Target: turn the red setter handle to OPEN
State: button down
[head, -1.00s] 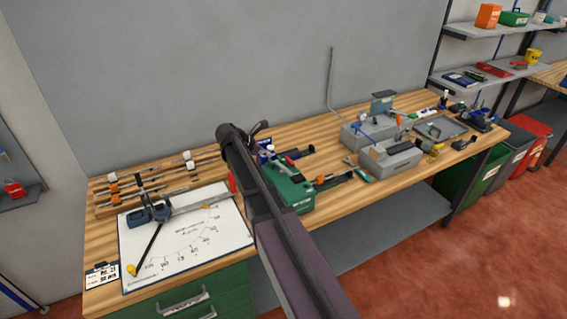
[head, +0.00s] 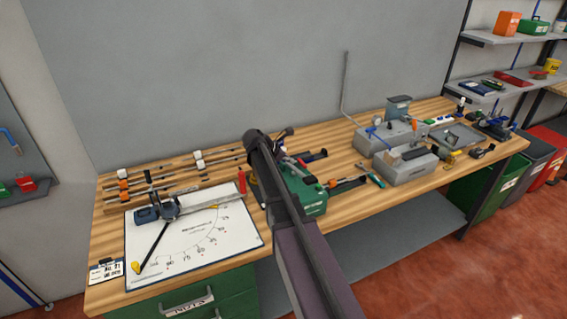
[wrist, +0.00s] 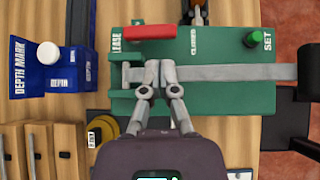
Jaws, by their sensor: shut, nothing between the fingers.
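The green setter box (wrist: 215,100) lies below my gripper in the wrist view. Its red handle (wrist: 148,32) lies sideways near the top edge of the box in that view, left of the word CLOSED and above lettering that reads LEASE. I cannot see an OPEN mark. My gripper (wrist: 152,76) is shut and empty, with its fingertips over the box, a short way below the handle in the picture and apart from it. In the head view the green box (head: 312,198) is partly hidden by my arm, and my fingertips are not clear there.
A green knob (wrist: 254,39) stands near SET. A grey bar (wrist: 240,75) crosses the box. A blue depth-mark block (wrist: 25,70) stands to the left. In the head view, a white chart board (head: 190,250) lies left and grey fixtures (head: 405,165) stand right.

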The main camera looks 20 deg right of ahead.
aim_at(301, 166)
jog(key=shift+b+x, duration=0.9)
jog(key=shift+x, duration=0.95)
jog(key=shift+a, duration=0.35)
jog(key=shift+d, duration=0.2)
